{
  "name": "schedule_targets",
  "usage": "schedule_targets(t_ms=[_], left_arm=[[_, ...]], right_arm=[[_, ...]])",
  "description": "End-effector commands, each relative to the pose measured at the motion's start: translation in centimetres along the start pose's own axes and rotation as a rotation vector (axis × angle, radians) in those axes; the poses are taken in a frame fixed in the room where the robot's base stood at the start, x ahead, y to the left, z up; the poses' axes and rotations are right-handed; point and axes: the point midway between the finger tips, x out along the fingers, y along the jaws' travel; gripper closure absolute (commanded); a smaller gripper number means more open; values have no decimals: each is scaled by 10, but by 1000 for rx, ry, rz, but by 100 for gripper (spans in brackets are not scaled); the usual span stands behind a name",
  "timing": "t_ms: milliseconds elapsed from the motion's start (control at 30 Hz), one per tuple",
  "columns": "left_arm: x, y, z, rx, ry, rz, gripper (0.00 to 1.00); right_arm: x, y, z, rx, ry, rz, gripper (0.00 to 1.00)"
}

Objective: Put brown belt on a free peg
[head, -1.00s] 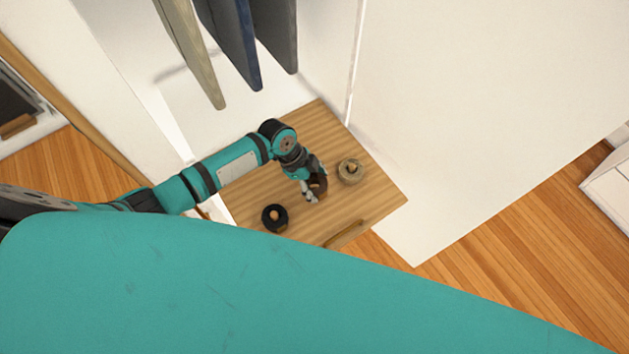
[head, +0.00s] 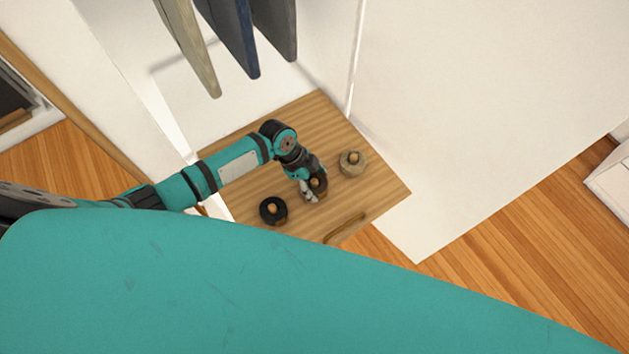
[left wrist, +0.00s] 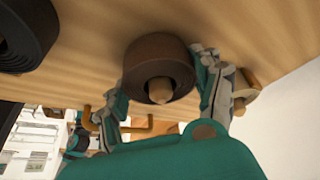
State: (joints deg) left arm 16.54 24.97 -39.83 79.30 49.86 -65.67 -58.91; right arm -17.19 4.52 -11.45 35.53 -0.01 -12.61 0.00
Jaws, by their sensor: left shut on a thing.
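The brown belt (head: 320,193) is a rolled coil at the middle of the wooden panel, between a black coil and a beige coil. My left gripper (head: 312,191) is shut on it. In the left wrist view the brown belt (left wrist: 151,54) sits between my two fingers, close against the wood. A light wooden peg (left wrist: 160,90) shows through its centre hole, so the coil is around this peg. Whether it touches the panel behind is hidden. My right gripper is not in view.
The black coil (head: 266,216) and the beige coil (head: 345,172) sit around pegs on the wooden panel (head: 290,120), either side of the brown belt. A handle (head: 346,228) is near the panel's front edge. Hanging clothes (head: 235,40) are above, and a white wall is right.

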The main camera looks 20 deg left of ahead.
Motion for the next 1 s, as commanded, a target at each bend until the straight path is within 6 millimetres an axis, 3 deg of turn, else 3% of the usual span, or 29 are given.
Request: schedule_targets(t_ms=[233, 267, 467, 767, 1000], left_arm=[[0, 0, 0, 0, 1, 0, 71], [0, 0, 0, 0, 0, 0, 31], [0, 0, 0, 0, 0, 0, 6], [-2, 0, 0, 0, -1, 0, 6], [-36, 0, 1, 3, -2, -2, 6]], right_arm=[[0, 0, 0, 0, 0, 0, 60], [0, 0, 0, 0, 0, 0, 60], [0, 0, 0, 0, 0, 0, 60], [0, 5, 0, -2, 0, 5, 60], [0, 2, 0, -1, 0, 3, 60]])
